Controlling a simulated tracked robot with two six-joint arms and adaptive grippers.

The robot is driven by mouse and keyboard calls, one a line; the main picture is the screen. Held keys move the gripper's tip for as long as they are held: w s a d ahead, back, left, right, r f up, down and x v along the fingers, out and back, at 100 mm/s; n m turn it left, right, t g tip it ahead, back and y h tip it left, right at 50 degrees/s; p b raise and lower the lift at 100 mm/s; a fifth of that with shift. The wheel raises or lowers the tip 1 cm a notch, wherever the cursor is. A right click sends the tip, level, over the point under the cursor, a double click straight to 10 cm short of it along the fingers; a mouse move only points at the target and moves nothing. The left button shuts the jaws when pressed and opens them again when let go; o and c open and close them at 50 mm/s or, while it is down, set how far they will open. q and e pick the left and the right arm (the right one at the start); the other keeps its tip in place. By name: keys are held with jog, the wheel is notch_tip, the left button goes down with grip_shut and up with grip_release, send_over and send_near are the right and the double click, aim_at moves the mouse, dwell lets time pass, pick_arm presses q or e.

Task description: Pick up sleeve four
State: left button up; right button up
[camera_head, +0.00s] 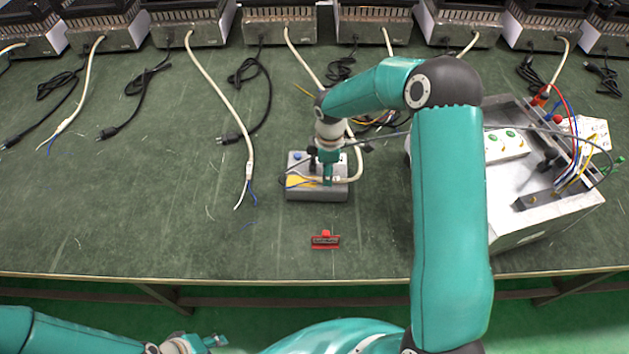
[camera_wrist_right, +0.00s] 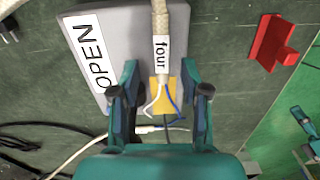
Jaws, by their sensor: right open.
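Sleeve four (camera_wrist_right: 161,48) is a white sleeve marked "four" on a pale cable, seen in the right wrist view. It lies over a grey block (camera_wrist_right: 205,30) with an "OPEN" label and a yellow patch. Blue and white wire ends fan out below the sleeve. My right gripper (camera_wrist_right: 160,66) is open, its fingers apart on either side of the cable's line. In the head view my right gripper (camera_head: 328,172) points down over the grey block (camera_head: 318,194), and the sleeve is hard to make out there. My left gripper (camera_head: 213,341) is low, in front of the table edge.
A red holder (camera_head: 325,240) lies on the green table (camera_head: 120,220) in front of the block. A metal box with wires (camera_head: 545,200) stands at right. Several heaters (camera_head: 280,25) line the back, with cables trailing forward. The front left of the table is mostly clear.

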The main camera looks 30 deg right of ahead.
notch_tip(320, 180, down, 2)
jog(key=shift+c, duration=0.2)
grip_shut()
jog(key=shift+r, duration=0.15)
